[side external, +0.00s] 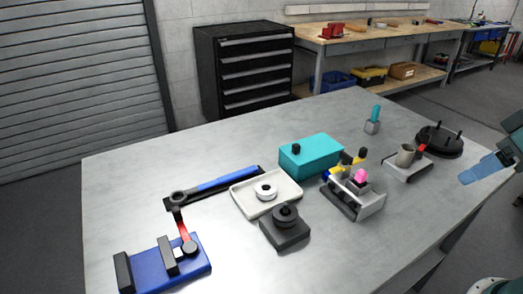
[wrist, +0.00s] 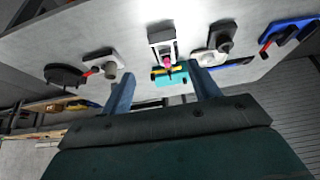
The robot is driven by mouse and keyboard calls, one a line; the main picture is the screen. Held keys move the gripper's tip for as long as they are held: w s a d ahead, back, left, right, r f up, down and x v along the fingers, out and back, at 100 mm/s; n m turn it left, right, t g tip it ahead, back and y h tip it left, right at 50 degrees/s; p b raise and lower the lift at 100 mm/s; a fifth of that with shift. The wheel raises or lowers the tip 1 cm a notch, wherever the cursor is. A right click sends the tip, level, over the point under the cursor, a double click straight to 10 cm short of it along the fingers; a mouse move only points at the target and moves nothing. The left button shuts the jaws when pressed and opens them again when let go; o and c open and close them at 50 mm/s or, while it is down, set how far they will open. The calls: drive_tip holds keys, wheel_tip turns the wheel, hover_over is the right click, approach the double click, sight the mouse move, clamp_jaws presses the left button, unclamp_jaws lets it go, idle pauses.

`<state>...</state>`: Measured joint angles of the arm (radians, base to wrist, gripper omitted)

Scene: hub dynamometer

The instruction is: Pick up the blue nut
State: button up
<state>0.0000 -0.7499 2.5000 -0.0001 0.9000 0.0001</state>
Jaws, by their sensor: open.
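A small blue piece (side external: 327,174), which looks like the blue nut, sits at the back left of a grey metal stand (side external: 368,206). Yellow, black and pink pieces (side external: 361,176) are on or close to the same stand. In the wrist view the stand (wrist: 161,34) shows upside down with the pink piece (wrist: 168,61); I cannot make out the blue nut clearly there. My gripper (side external: 480,170) is at the right edge of the side view, above and right of the stand, well apart from it. Its blue fingers (wrist: 161,73) are spread and empty.
A teal box (side external: 311,156) stands behind the stand. A white tray with a ring (side external: 240,199), a black block (side external: 285,234), a blue wrench (side external: 225,181) and a blue fixture (side external: 190,272) lie left. A cup holder (side external: 420,172) and black hub (side external: 439,142) are right.

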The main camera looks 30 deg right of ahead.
drive_tip(key=shift+c, duration=0.7)
drive_tip(key=shift+w, duration=0.1)
drive_tip(key=w+d+g+h, duration=0.1)
drive_tip(key=w+g, duration=0.3)
drive_tip(key=w, duration=1.6)
drive_tip(key=w+f, duration=0.2)
drive_tip(key=w+f+g, duration=0.1)
drive_tip(key=w+f, duration=0.1)
drive_tip(key=w, duration=0.1)
drive_tip(key=w+f+g, duration=0.1)
drive_tip(key=w, duration=0.2)
drive_tip(key=shift+w+a+f+h, duration=0.25)
drive_tip(key=shift+a+f+h, duration=0.05)
drive_tip(key=shift+a+f, duration=0.1)
drive_tip(key=g, duration=0.2)
approach(327, 172)
drive_tip(key=shift+n, duration=0.3)
drive_tip(key=shift+x, duration=4.6)
